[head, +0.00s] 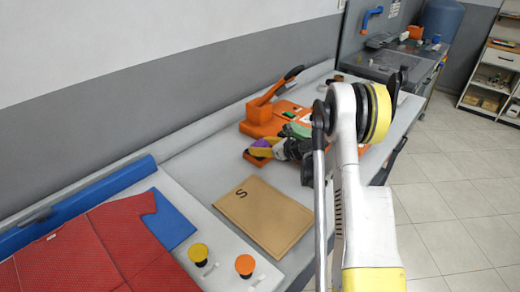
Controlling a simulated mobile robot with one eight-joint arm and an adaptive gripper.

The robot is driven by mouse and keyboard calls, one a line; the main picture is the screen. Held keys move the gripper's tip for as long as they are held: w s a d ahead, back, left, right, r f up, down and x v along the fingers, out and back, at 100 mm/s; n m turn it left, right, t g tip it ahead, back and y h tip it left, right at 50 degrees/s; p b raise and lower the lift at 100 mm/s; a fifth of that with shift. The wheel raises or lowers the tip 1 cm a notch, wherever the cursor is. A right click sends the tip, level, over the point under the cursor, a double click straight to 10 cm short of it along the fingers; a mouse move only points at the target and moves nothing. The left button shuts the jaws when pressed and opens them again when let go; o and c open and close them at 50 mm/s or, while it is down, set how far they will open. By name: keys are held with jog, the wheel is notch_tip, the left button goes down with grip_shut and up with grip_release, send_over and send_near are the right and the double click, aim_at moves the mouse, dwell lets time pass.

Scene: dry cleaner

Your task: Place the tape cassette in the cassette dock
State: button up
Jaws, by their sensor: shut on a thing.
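My gripper (272,150) is dark, small in the head view, and reaches left over the table beside an orange device. It is shut on a small purple and yellow piece (261,144), which I take to be the tape cassette; my fingers partly hide it. The orange device (262,113) with a raised dark-tipped lever stands just behind the gripper. A low orange part (251,160) shows under the held piece. I cannot tell which orange part is the cassette dock, or whether the held piece touches it.
A tan envelope marked S (264,215) lies in front of the gripper. A red garment (90,252), a blue folded cloth (168,219), and yellow (198,254) and orange (245,266) knobs are at the front left. A wall runs along the left; clear floor lies right.

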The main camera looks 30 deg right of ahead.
jog(key=shift+f, duration=0.2)
jog(key=o, duration=1.2)
jog(key=shift+c, duration=0.2)
